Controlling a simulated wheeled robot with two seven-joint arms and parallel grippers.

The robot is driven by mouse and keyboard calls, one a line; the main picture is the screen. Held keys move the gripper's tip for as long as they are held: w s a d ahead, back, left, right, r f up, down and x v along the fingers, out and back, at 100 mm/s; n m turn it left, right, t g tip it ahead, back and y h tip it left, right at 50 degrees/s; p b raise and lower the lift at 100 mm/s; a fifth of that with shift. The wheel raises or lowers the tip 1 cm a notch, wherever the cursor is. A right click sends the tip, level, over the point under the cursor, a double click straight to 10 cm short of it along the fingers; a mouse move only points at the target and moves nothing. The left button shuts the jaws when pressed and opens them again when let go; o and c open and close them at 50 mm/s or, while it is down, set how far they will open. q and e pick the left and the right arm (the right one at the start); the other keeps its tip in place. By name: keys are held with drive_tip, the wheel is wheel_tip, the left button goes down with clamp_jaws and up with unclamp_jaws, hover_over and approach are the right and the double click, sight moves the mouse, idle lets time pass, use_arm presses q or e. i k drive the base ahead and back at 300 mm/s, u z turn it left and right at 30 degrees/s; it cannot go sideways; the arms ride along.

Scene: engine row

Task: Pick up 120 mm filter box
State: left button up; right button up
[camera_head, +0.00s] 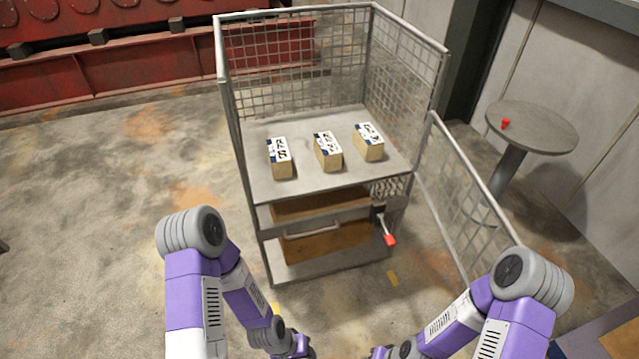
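Three small tan cardboard boxes with white and blue printed labels stand on the top shelf of the mesh cage cart (268,185): a left box (281,171), a middle box (328,163) and a right box (370,153). They stand apart in a slanting row. The print is too small to read, so I cannot tell which is the 120 mm filter box. My two purple and grey arms reach in from the bottom, with their forearms low in front of the cart. Both grippers are out of view below the frame, and no gripper touches a box.
The cart's mesh door (466,196) stands open on the right, beside a latch with a red handle (390,239). A drawer (325,243) sits below the shelf. A round table (545,137) with a small red object (505,124) stands at right.

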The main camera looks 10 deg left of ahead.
sight(327, 152)
drive_tip(key=k, duration=0.55)
drive_tip(key=u, duration=0.7)
drive_tip(key=i, duration=1.35)
